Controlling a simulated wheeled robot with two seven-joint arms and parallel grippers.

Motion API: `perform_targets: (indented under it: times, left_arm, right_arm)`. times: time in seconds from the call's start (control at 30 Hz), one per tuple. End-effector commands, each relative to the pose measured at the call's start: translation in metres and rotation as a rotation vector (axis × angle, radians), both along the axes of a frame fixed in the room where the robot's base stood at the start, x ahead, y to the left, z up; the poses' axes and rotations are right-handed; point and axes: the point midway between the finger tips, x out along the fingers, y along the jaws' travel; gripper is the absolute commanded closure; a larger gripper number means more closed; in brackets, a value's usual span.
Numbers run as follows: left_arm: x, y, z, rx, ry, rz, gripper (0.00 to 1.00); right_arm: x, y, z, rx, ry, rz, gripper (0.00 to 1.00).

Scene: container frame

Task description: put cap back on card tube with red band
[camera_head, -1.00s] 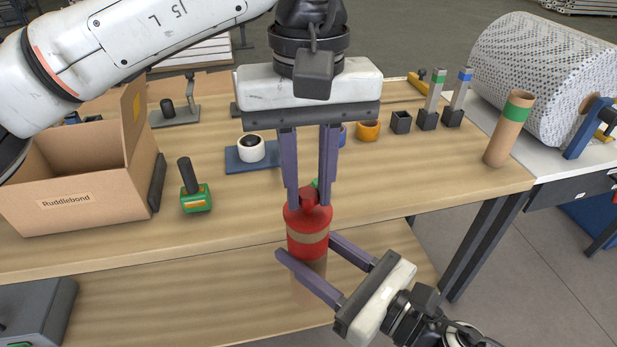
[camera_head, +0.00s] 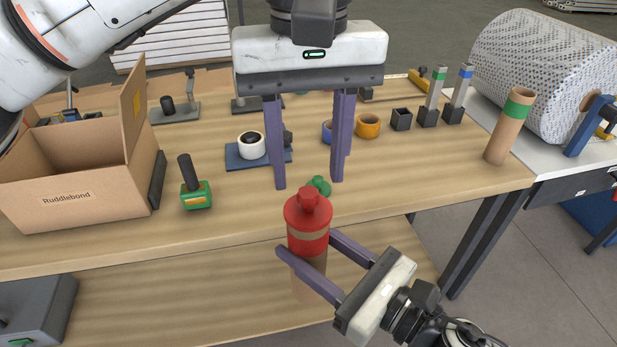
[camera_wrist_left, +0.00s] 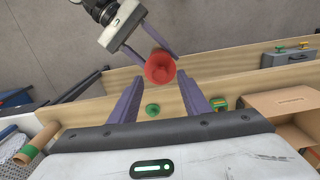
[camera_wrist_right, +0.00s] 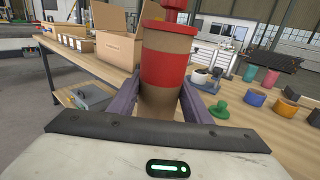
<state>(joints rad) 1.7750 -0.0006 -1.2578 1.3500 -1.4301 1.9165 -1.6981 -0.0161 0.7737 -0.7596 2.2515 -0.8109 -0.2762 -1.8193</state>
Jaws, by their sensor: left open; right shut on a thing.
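The card tube with the red band (camera_head: 308,262) stands upright in my right gripper (camera_head: 304,244), which is shut around its body below the band. The red cap (camera_head: 308,208) with a knob sits on top of the tube. The right wrist view shows the tube (camera_wrist_right: 165,63) between the fingers, with the cap's knob at the top edge. My left gripper (camera_head: 309,184) is open and empty above and behind the cap. In the left wrist view the cap (camera_wrist_left: 159,68) lies beyond the open fingertips. A small green knobbed cap (camera_head: 320,186) is on the table behind the red cap.
A tube with a green band (camera_head: 510,125) stands at the table's right end. An open cardboard box (camera_head: 70,190) and a green-based stamp-like tool (camera_head: 195,190) are at the left. Tape rolls (camera_head: 368,126) and small black holders stand behind. The front right tabletop is clear.

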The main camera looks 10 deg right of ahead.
Motion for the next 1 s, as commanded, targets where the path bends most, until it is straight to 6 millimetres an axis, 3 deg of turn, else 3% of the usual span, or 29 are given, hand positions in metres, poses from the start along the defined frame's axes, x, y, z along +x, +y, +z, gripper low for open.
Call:
perform_targets:
  times: [0.2, 0.4, 1.0]
  left_arm:
    - [0.000, -0.001, 0.049, -0.001, -0.003, 0.000, 0.57]
    - [0.000, 0.000, 0.076, 0.001, -0.002, 0.001, 0.57]
    - [0.000, 0.000, 0.083, 0.001, 0.000, -0.001, 0.57]
  right_arm:
    - [0.000, 0.000, 0.001, 0.001, -0.003, 0.001, 0.96]
    - [0.000, 0.000, 0.001, 0.001, -0.003, 0.001, 0.96]
    - [0.000, 0.000, 0.001, 0.001, -0.003, 0.001, 0.96]
